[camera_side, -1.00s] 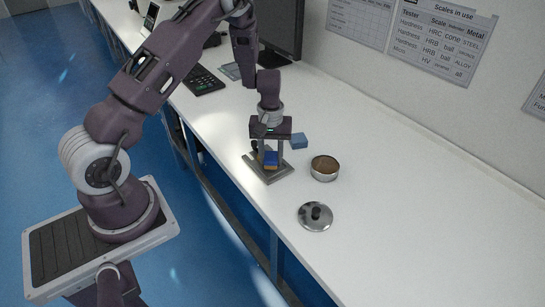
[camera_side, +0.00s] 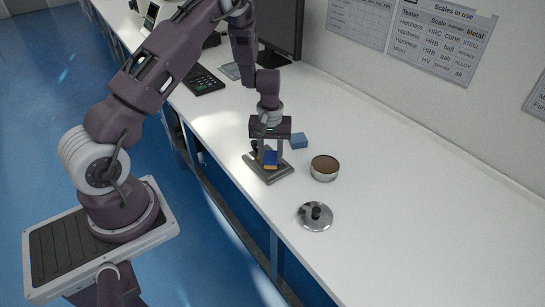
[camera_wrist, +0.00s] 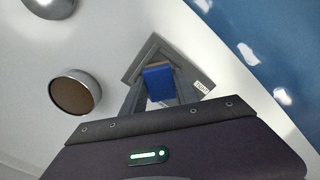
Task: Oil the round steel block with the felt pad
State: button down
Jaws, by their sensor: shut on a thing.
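My gripper (camera_side: 270,152) points down over a square grey metal plate (camera_side: 281,174) with a small label. It is shut on a small blue block with an orange-yellow side (camera_side: 270,158), which may be the felt pad. In the wrist view this blue block (camera_wrist: 158,82) sits between the fingers, over the plate; I cannot tell whether it touches it. A round steel-sided piece with a brown top (camera_side: 324,168) stands right of the plate. A shiny round steel disc with a black knob (camera_side: 315,217) lies nearer the camera. I cannot tell for sure which is the round steel block.
A loose blue block (camera_side: 299,141) lies behind the plate. A keyboard (camera_side: 203,80) and a dark monitor (camera_side: 280,25) stand farther back left. The bench's front edge runs close by the plate. The white bench (camera_side: 420,200) is clear to the right, up to the wall.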

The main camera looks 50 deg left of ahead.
jog(key=shift+a, duration=0.85)
jog(key=shift+d+r, duration=0.1)
jog(key=shift+d, duration=1.85)
jog(key=shift+a+r, duration=0.1)
jog(key=shift+r, duration=3.85)
